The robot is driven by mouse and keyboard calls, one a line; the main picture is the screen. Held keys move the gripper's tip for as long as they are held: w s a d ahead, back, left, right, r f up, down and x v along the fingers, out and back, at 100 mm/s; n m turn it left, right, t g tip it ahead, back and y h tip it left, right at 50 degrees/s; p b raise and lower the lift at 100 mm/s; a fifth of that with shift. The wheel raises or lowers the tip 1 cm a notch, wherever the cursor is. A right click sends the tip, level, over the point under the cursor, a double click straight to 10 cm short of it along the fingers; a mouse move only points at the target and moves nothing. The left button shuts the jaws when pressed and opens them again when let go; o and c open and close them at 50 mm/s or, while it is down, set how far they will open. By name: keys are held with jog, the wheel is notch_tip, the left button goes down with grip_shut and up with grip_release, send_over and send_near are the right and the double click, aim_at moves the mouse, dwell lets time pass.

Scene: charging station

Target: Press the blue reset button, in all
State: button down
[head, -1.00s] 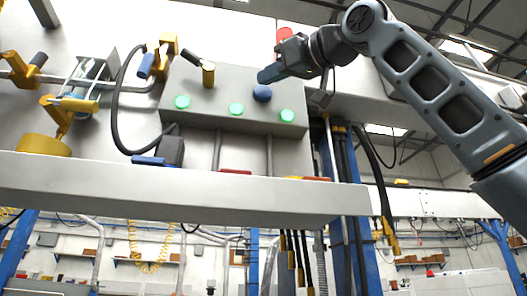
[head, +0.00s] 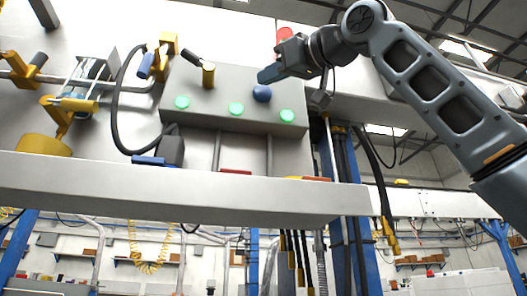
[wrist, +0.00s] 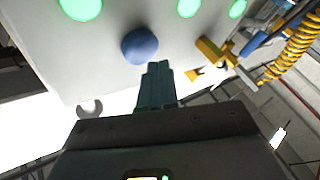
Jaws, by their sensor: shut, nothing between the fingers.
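The blue button (head: 262,93) is a round knob on the front of a grey control box (head: 222,128), near its right end. It also shows in the wrist view (wrist: 139,46), just beyond my fingertips. My gripper (head: 268,75) is shut and empty, with its fingertips beside the upper edge of the button in the head view. In the wrist view the shut fingers (wrist: 158,68) end next to the button's lower right edge. I cannot tell whether they touch it.
Several green buttons (head: 236,108) sit along the box near the blue one. A yellow-and-black lever (head: 208,74) stands on the box to the left. A red item (head: 283,35) is behind my gripper. A grey ledge (head: 180,188) runs below the box.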

jog(key=shift+w, duration=0.1)
jog(key=shift+w+a, duration=0.1)
jog(key=shift+w, duration=0.2)
jog(key=shift+w+a, duration=0.15)
jog(key=shift+w, duration=0.25)
dwell(0.7)
jog(key=shift+s, duration=0.1)
jog(key=shift+s+d, duration=0.25)
jog(key=shift+s, duration=0.45)
jog(key=shift+s+b, duration=0.1)
jog(key=shift+b, duration=0.2)
jog(key=shift+s+d+b, duration=0.25)
jog(key=shift+s, duration=0.55)
jog(key=shift+s+d+b, duration=0.2)
jog(key=shift+s+b, duration=0.1)
jog(key=shift+s, duration=0.45)
jog(key=shift+s+d+b, duration=0.25)
jog(key=shift+s, duration=0.55)
jog(key=shift+d, duration=0.1)
